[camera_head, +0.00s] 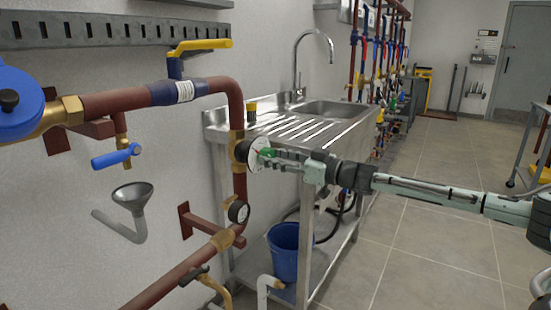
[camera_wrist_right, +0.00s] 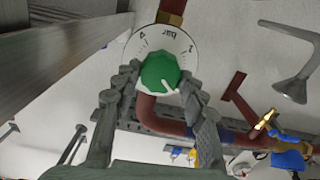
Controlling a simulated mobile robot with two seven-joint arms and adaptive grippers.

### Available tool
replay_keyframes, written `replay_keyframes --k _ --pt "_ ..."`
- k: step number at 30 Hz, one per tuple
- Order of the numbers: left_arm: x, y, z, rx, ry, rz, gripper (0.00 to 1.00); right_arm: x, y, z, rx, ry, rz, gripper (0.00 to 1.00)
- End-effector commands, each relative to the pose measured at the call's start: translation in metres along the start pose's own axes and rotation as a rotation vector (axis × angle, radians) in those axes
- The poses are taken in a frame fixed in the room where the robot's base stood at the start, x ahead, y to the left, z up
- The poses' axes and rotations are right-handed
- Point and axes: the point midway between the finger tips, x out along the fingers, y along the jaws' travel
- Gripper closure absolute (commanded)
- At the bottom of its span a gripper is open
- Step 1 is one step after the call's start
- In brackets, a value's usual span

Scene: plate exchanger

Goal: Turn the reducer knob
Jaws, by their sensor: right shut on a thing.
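The reducer knob (camera_head: 267,152) is green and sits on the front of a round white dial on the red-brown pipe. In the right wrist view the knob (camera_wrist_right: 161,72) is at the centre, with the white dial (camera_wrist_right: 180,43) and its printed marks behind it. My right gripper (camera_head: 276,158) comes in from the right and has its fingers around the knob. In the right wrist view one finger of the right gripper (camera_wrist_right: 160,85) is on each side of the knob, shut on it. My left gripper does not show.
A yellow-handled valve (camera_head: 200,46) and a blue-handled tap (camera_head: 117,156) are on the pipework to the left. A small gauge (camera_head: 238,212) sits below the dial. A steel sink (camera_head: 330,112) stands behind my right arm, with a blue bucket (camera_head: 284,252) under it.

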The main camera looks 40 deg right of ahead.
Motion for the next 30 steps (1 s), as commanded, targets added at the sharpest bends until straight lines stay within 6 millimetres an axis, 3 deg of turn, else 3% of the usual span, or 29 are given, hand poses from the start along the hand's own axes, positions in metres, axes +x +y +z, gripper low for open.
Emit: replay_keyframes --k 8,19,30 --pt "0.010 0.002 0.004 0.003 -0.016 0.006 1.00 0.000 -0.001 0.000 -0.177 -0.001 0.000 0.88" --pt "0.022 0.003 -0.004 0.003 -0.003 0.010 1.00 0.000 -0.001 0.001 -0.526 -0.001 0.001 0.88" --pt "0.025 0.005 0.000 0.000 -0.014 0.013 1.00 0.000 -0.002 0.002 -0.879 -0.001 0.001 0.88"
